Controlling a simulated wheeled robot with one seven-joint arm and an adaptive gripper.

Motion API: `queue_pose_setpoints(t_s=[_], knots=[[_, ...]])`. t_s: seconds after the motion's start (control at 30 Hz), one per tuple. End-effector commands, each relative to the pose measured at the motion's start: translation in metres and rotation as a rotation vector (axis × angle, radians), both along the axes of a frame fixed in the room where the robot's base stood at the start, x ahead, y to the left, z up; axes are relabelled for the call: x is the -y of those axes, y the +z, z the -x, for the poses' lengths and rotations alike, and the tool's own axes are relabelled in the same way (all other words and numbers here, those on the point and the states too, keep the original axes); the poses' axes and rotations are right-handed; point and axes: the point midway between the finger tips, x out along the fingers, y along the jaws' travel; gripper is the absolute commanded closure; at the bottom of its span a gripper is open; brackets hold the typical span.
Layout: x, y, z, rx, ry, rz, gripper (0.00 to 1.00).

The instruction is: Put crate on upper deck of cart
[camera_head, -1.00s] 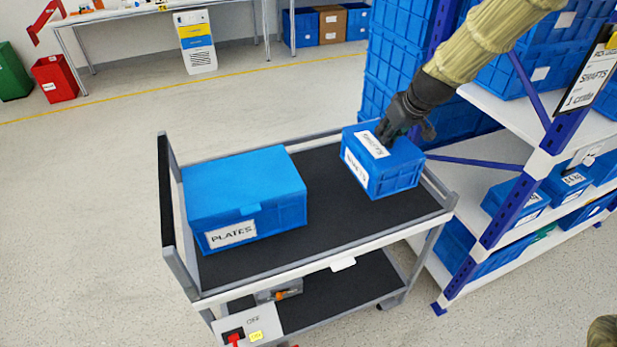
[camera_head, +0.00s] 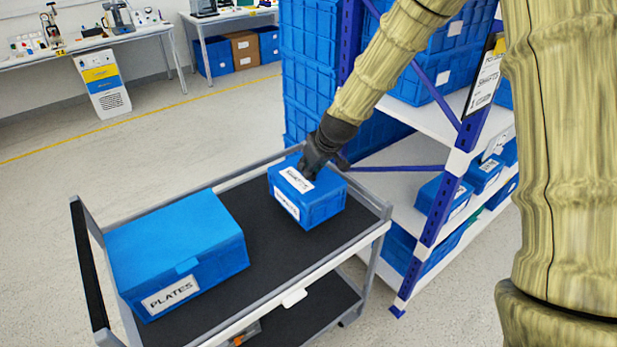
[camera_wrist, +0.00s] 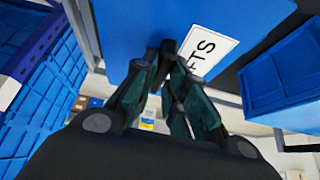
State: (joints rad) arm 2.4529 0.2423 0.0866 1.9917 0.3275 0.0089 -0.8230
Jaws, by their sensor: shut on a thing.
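A small blue crate (camera_head: 318,204) with white labels is at the right end of the upper deck (camera_head: 262,242) of the grey cart. It looks to be on or just above the black deck surface; I cannot tell if it touches. My gripper (camera_head: 305,172) is at the crate's lid, shut on it from above. In the wrist view my gripper's fingers (camera_wrist: 168,50) are closed together at the blue lid (camera_wrist: 130,22), next to a label ending in "FTS". The fingertips' exact hold is partly hidden.
A larger blue crate labelled PLATES (camera_head: 180,250) fills the left part of the deck. Bare deck lies between the crates. A shelf rack (camera_head: 440,190) with blue crates stands close at the right. Stacked blue crates (camera_head: 308,80) stand behind the cart.

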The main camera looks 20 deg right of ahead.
Motion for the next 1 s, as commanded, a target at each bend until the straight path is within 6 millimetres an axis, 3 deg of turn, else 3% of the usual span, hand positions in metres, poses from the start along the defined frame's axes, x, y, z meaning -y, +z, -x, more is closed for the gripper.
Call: queue_pose_setpoints(t_s=[0.37,0.8,0.83,0.9,1.0], knots=[[0.0,-0.035,0.0,-0.002,-0.001,-0.001,1.0],[0.0,-0.041,0.0,0.0,-0.001,0.0,1.0],[0.0,-0.041,0.0,-0.001,-0.001,0.0,0.81],[0.0,-0.041,0.001,-0.001,-0.001,0.0,0.68],[0.0,-0.041,0.001,-0.001,-0.001,0.0,0.65]])
